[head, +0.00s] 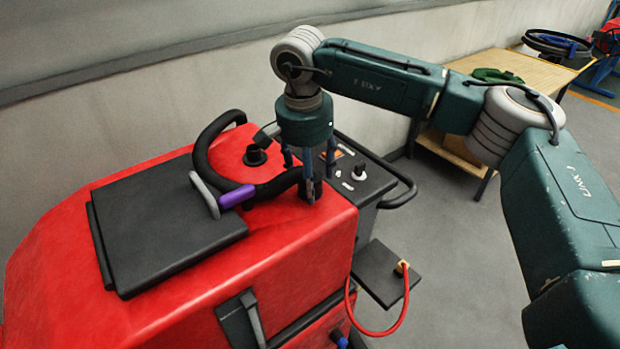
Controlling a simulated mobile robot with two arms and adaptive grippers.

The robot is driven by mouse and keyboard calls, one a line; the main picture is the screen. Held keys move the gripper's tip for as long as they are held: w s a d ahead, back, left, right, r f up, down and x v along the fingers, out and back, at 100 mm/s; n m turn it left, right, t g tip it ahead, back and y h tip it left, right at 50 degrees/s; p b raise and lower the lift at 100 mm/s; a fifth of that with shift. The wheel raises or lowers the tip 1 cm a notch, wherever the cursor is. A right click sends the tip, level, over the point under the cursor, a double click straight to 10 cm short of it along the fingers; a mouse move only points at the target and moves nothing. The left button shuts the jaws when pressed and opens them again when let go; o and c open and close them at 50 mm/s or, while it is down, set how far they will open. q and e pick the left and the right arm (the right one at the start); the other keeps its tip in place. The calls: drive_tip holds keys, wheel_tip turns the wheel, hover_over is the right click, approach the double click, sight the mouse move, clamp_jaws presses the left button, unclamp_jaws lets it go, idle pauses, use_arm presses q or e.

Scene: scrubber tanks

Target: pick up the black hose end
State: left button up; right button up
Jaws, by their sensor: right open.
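A black hose (203,150) lies in a curve on top of the red scrubber tank (300,232). It has a purple band (237,197) and a grey handle-like piece (205,195) beside the band. One stretch of the hose runs right to beneath my right gripper (309,174). The gripper points down, open, with its fingers around or just beside this hose end (292,180). The fingers partly hide the end, and I cannot tell whether they touch it. My left gripper is not in view.
A black port (255,155) rises from the tank inside the hose's curve. A black lid (165,225) lies left. A control panel (360,175) with a handlebar (403,190) stands right. A red cable (404,310) loops below. A wooden table (515,70) stands behind; the grey wall is close.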

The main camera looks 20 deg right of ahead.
drive_tip(key=c, duration=1.3)
drive_tip(key=shift+r, duration=0.15)
wheel_tip(320, 180, up, 10)
drive_tip(key=b, duration=0.3)
drive_tip(key=shift+a+f, duration=0.1)
drive_tip(key=shift+f, duration=0.1)
drive_tip(key=shift+r+p, duration=2.75)
drive_tip(key=shift+r, duration=3.85)
